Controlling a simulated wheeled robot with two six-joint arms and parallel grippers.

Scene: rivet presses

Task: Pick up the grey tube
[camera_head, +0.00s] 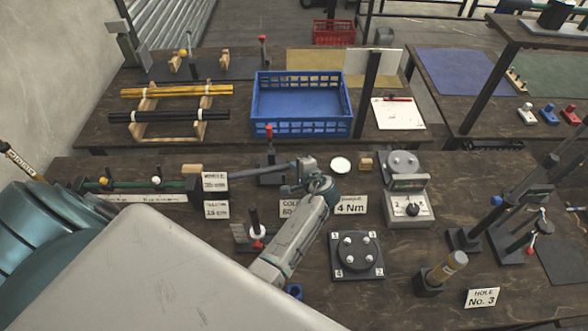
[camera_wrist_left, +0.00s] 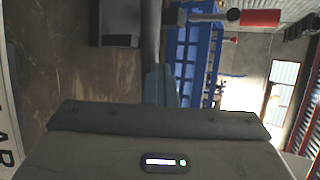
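The grey tube (camera_head: 257,174) runs nearly level across the middle of the front bench, its left end by the small white label cards. My left gripper (camera_head: 303,172) points left at the tube's right end. In the left wrist view the grey tube (camera_wrist_left: 150,35) runs up from my left fingers (camera_wrist_left: 160,85) and meets or overlaps them. The fingers are seen edge-on, so the gap between them is hidden. I cannot tell whether they close on the tube. My right gripper is not in view.
A red-handled clamp (camera_head: 269,132) stands just behind the tube. A torque tester (camera_head: 405,205) and a black four-post plate (camera_head: 357,255) lie to the right. A blue crate (camera_head: 300,128) and a rack of rods (camera_head: 170,115) are on the back bench.

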